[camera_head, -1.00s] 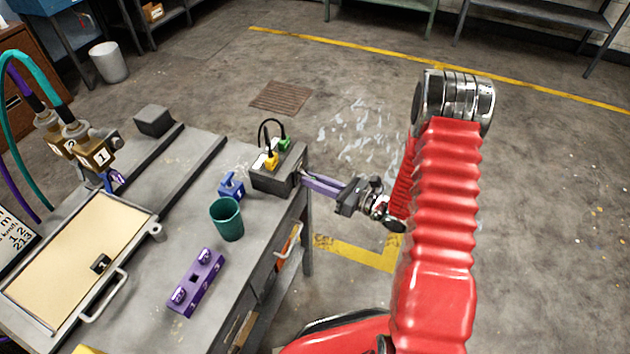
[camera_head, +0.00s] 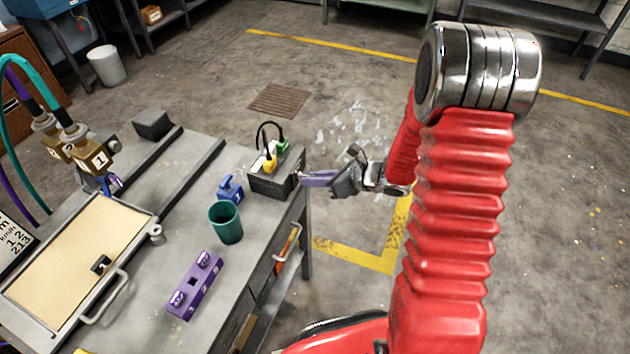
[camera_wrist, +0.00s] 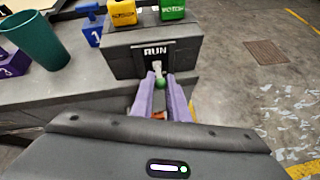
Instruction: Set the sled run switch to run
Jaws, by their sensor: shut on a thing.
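The sled run switch is on the side of a dark grey box (camera_head: 270,183) at the table's edge. In the wrist view the box carries a black plate with the word RUN (camera_wrist: 155,51). Below that word a short pale lever (camera_wrist: 157,68) with a green tip (camera_wrist: 160,84) points out toward the camera and appears lower than the label. My gripper (camera_wrist: 163,84), with purple fingers, is shut on the lever near its tip. In the head view my gripper (camera_head: 304,178) reaches the box from the right; the lever is hidden there.
Yellow (camera_head: 269,164) and green (camera_head: 282,146) plugs joined by a black cable top the box. A blue block (camera_head: 230,188), teal cup (camera_head: 226,223) and purple block (camera_head: 195,287) sit nearby on the table. The floor right of the table is open.

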